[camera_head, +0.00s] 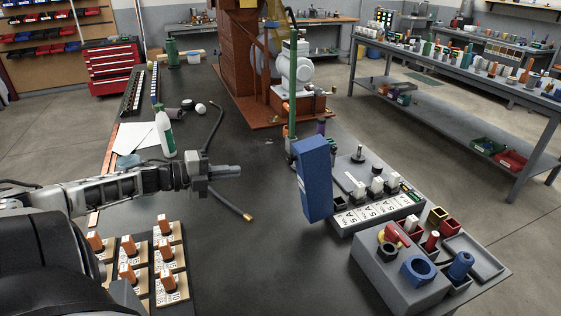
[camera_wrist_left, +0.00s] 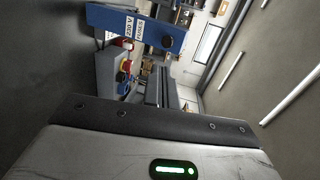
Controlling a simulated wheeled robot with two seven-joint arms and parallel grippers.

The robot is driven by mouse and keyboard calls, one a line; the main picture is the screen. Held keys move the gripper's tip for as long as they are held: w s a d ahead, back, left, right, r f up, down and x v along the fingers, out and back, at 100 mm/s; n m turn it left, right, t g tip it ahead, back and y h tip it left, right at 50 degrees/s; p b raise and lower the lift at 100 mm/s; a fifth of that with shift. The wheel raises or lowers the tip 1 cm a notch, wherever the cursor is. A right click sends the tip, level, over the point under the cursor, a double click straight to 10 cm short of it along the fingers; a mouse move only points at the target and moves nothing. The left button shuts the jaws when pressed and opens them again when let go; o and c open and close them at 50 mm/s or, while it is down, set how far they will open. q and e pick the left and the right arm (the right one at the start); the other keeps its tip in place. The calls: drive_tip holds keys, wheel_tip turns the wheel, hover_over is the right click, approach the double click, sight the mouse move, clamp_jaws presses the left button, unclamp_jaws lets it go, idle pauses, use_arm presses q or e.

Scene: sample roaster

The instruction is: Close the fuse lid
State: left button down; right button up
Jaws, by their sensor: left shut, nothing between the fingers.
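The fuse lid is a blue panel (camera_head: 314,180) standing open, nearly upright, at the near left end of the grey fuse box (camera_head: 340,233). In the left wrist view the blue lid (camera_wrist_left: 150,28) shows at the top, with a white "230 V FUSES" label and a dark round knob. The box top shows a row of white labels and several fuse holders. My left gripper (camera_head: 238,171) is shut and empty. It is left of the lid, apart from it, pointing right over the dark bench. My right gripper does not show.
A grey control box (camera_head: 388,290) with a blue ring and red and yellow buttons stands in front right of the fuse box. A black hose (camera_head: 233,206) lies below my left gripper. A white bottle (camera_head: 164,132) stands behind my left arm. Bench space left of the lid is mostly clear.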

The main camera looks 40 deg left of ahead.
sight(287, 162)
use_arm(q)
drive_tip(key=x, duration=0.8)
drive_tip(key=r+x, duration=0.1)
drive_tip(key=x, duration=0.3)
drive_tip(key=shift+w+d+r+b, duration=0.1)
drive_tip(key=shift+w+b, duration=0.1)
drive_tip(key=shift+b, duration=0.1)
drive_tip(key=shift+w, duration=0.1)
